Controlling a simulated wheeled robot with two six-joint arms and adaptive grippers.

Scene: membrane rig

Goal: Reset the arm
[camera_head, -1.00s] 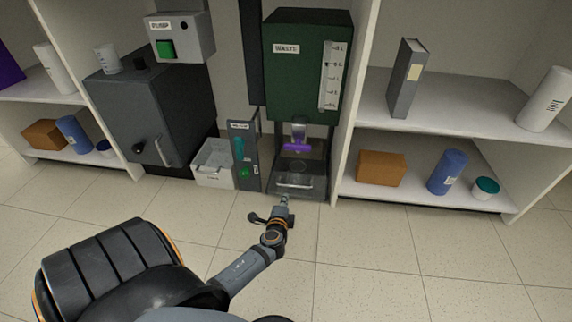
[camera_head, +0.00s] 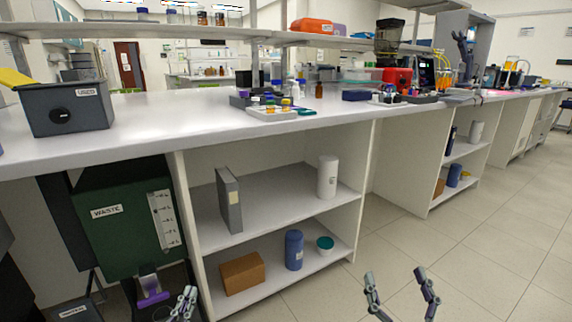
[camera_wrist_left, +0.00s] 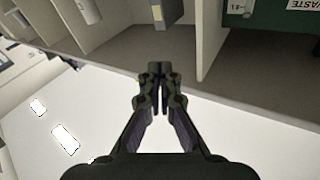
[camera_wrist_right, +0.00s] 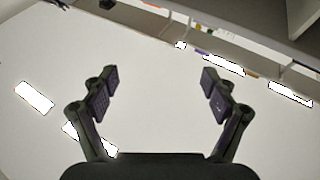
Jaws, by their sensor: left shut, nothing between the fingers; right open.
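My left gripper (camera_head: 184,303) is at the bottom left of the head view, low in front of the cabinet beside the green waste tank (camera_head: 120,235). Its fingers are shut with nothing between them, as the left wrist view (camera_wrist_left: 159,85) also shows. My right gripper (camera_head: 402,292) is at the bottom of the head view, over the floor to the right of the cabinet. Its fingers are spread wide and empty, also in the right wrist view (camera_wrist_right: 160,95).
A long white bench (camera_head: 190,112) runs across, with a grey used box (camera_head: 66,108) and a tray of small bottles (camera_head: 272,113). Shelves below hold a grey binder (camera_head: 229,200), a white cylinder (camera_head: 327,176), a brown box (camera_head: 242,273) and a blue bottle (camera_head: 293,250). Floor at right is clear.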

